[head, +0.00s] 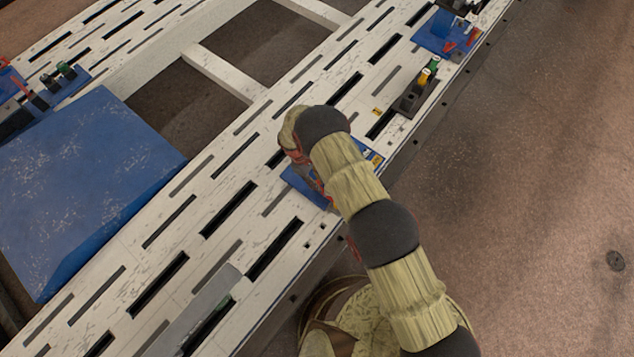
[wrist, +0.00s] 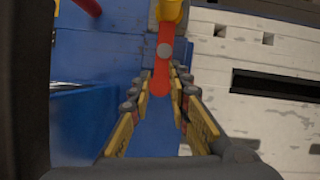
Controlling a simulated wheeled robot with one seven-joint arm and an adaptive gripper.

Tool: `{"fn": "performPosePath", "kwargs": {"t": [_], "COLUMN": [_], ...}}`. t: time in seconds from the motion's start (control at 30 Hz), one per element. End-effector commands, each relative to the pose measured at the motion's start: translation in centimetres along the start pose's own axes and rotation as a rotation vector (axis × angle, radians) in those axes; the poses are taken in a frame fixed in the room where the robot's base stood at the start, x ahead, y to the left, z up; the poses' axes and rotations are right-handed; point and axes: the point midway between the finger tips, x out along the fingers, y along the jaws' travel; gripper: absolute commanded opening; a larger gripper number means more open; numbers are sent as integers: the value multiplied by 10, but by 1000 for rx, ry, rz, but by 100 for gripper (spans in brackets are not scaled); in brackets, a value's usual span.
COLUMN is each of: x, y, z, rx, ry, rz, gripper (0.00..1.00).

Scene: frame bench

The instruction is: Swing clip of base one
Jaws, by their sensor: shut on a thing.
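A blue base (head: 297,182) lies on the slotted white frame under my wrist, which hides most of it in the head view. The wrist view shows its blue surface (wrist: 100,60). A red clip lever (wrist: 164,58) with a rounded end and a grey pin stands on it, with a yellow part (wrist: 170,10) at its far end. My gripper (wrist: 160,84) is shut on the red lever, with a finger on each side. The fingers are mostly hidden in the head view. No number on the base can be read.
A black holder (head: 413,97) with yellow and green tops stands farther along the frame. Another blue base (head: 447,34) with red parts is beyond it. A large blue panel (head: 80,180) lies at left, near a further clamp (head: 45,92). The floor at right is open.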

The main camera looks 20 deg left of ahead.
Motion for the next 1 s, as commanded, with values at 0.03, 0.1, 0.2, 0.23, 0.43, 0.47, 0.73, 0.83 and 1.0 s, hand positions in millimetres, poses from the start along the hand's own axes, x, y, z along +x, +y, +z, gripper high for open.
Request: {"fn": "performPosePath", "kwargs": {"t": [0.03, 0.1, 0.2, 0.23, 0.43, 0.47, 0.73, 0.83, 1.0], "x": [0, 0, 0, -1, -1, -1, 0, 0, 2], "y": [0, -1, -2, -3, -10, -11, -23, -27, -34], "z": [0, 0, -1, -1, -1, 0, 1, 3, 6], "rx": [-4, -14, -43, -54, -171, -193, -427, -514, -664], "ry": [0, -1, 0, 1, 0, -1, 0, 0, 0], "rz": [2, 6, 18, 23, 71, 80, 176, 212, 274], "gripper": [0, 0, 0, 0, 0, 0, 0, 0, 0]}}
